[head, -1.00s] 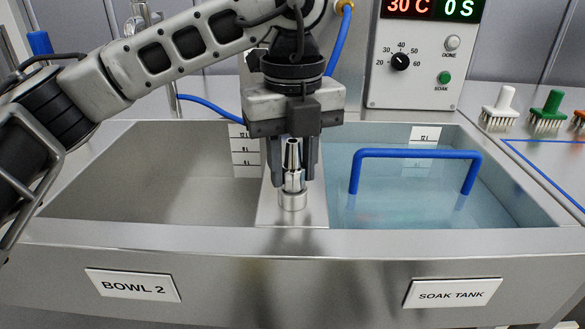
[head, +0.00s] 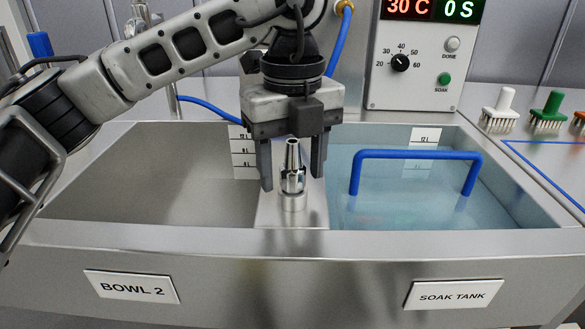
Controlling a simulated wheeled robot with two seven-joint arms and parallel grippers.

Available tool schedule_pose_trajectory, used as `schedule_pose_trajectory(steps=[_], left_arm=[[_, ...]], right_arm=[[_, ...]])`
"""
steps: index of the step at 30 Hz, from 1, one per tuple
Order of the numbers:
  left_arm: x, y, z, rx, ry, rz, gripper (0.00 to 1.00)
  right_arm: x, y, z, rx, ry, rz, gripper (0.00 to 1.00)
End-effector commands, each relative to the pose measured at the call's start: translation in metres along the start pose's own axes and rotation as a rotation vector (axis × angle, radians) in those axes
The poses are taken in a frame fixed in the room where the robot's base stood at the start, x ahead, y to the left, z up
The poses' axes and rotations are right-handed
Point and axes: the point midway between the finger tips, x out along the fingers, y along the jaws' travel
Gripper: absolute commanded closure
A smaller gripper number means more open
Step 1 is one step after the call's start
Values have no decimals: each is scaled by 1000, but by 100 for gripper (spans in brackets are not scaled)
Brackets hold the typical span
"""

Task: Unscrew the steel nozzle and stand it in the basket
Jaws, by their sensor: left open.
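The steel nozzle (head: 292,165) is a shiny tapered piece standing upright, narrow end up. It sits on a round steel fitting (head: 293,201) on the divider between the two basins. My left gripper (head: 292,180) points down over it, with one finger on each side and a gap to the nozzle on both sides. It is open and holds nothing. A blue handle (head: 416,154) arches over the soak tank; whether it belongs to the basket cannot be told, as no basket is clearly seen. My right gripper is not in view.
Bowl 2 (head: 140,180) is an empty steel basin on the left. The soak tank (head: 430,205) on the right holds bluish water. A control panel (head: 420,60) reads 30 C and 0 S. Several brushes, one white (head: 499,108) and one green (head: 547,110), stand at the right.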

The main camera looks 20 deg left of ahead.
Motion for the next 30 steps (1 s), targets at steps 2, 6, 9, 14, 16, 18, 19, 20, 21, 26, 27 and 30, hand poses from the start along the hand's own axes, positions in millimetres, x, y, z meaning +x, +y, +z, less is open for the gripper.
schedule_pose_trajectory(steps=[2,6,9,14,16,18,19,20,21,26,27,30], left_arm=[[0,0,0,139,1,1,45],[0,0,0,390,0,-1,45],[0,0,0,570,0,-1,45],[0,0,0,791,0,-1,45],[0,0,0,838,0,0,45],[0,0,0,868,0,0,45],[0,0,0,886,0,-1,45],[0,0,0,914,0,-1,45],[0,0,0,966,0,0,45],[0,0,0,1245,-1,0,45],[0,0,0,1317,-1,-1,45],[0,0,0,1496,-1,-1,45]], right_arm=[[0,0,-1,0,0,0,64],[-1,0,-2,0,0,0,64],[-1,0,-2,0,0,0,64],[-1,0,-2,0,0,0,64],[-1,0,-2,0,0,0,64],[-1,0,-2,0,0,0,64],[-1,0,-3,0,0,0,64],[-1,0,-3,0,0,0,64],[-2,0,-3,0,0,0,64],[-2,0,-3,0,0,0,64],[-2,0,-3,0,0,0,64],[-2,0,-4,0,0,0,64]])
